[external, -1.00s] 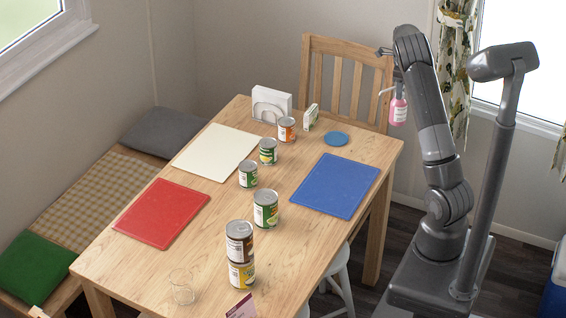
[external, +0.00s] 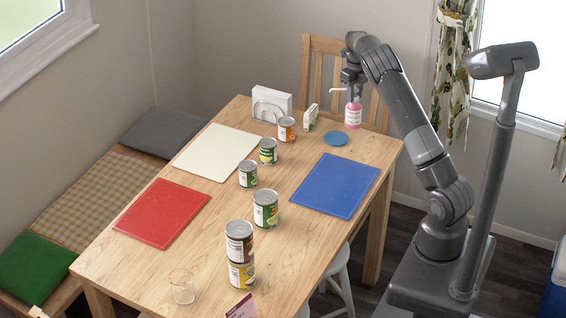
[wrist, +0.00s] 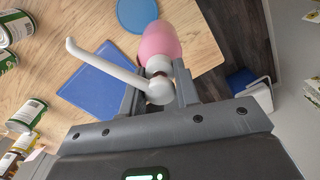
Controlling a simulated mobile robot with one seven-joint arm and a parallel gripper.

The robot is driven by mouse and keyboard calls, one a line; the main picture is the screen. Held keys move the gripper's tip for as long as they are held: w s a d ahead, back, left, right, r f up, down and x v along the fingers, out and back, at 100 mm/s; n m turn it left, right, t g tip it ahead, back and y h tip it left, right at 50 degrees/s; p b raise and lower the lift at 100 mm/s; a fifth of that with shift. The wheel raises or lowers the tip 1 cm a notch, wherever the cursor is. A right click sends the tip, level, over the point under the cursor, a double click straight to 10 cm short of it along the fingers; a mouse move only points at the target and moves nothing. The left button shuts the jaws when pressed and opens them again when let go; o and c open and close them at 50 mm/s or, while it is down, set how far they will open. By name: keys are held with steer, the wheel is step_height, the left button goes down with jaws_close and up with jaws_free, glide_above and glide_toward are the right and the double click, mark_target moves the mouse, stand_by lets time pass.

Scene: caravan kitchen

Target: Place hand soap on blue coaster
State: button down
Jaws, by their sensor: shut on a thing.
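The hand soap (external: 353,115) is a pink bottle with a white pump. My gripper (external: 353,82) is shut on it near the pump's neck and holds it upright over the far right part of the table. In the wrist view the pink bottle (wrist: 160,42) hangs from my gripper (wrist: 160,88), with the white spout pointing left. The round blue coaster (external: 336,138) lies flat on the table, below and slightly left of the bottle in the external view.
A blue mat (external: 335,186), a red mat (external: 161,213) and a cream mat (external: 214,152) lie on the table. Several cans (external: 265,209) stand along its middle. A napkin holder (external: 268,108) and small card box (external: 310,117) stand left of the coaster. A chair (external: 318,62) is behind.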

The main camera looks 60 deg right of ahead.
mark_target(354, 111)
steer(key=w, duration=0.1)
steer(key=w+a+f, duration=0.1)
steer(key=shift+w+f, duration=0.3)
steer(key=shift+f, duration=2.05)
steer(key=c, duration=1.1)
jaws_free()
